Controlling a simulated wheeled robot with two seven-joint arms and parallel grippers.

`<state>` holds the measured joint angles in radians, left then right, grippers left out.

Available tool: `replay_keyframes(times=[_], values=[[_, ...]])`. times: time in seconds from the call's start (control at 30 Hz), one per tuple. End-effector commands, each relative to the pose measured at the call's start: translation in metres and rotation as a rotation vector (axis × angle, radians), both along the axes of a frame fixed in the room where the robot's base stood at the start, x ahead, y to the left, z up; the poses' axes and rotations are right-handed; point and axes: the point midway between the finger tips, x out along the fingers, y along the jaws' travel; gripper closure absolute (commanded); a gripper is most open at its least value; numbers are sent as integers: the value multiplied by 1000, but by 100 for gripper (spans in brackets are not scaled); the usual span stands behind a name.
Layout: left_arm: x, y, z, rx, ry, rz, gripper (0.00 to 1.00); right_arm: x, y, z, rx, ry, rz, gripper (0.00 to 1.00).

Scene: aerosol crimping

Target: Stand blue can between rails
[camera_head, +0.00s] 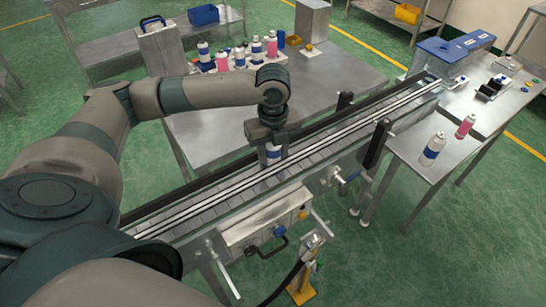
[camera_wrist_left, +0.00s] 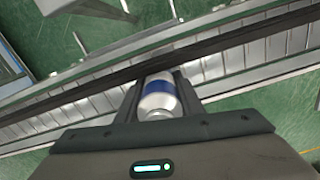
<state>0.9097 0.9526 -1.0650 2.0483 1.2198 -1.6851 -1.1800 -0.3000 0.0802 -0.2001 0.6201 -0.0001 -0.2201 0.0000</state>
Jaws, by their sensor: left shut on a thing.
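The blue can (camera_head: 273,154) is white with a blue band and stands about upright at the conveyor. My left gripper (camera_head: 272,146) is above it and shut on it. In the left wrist view the blue can (camera_wrist_left: 159,96) sits between the two fingers of my left gripper (camera_wrist_left: 160,88), over the belt. The rails (camera_head: 300,145) run along the conveyor as long bright bars, with a dark rail on the far side. The can's base is hidden, so I cannot tell whether it touches the belt. My right gripper is not in view.
A steel table (camera_head: 215,125) behind the conveyor holds a white rack with several blue and pink cans. On the right table (camera_head: 425,165) stand another blue-banded can (camera_head: 433,149) and a pink can (camera_head: 466,125). Dark posts (camera_head: 377,143) rise beside the conveyor. Much of its belt is clear.

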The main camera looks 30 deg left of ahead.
Motion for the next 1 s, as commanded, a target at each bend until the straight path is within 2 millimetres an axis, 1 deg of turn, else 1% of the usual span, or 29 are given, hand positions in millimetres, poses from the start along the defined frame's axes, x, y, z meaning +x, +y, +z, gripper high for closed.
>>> replay_keyframes(times=[0.13, 1.0], values=[[0, 0, -1, 1, 1, 0, 88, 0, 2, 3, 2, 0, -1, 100], [0, 0, -5, 1, -1, -1, 88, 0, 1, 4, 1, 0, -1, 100]])
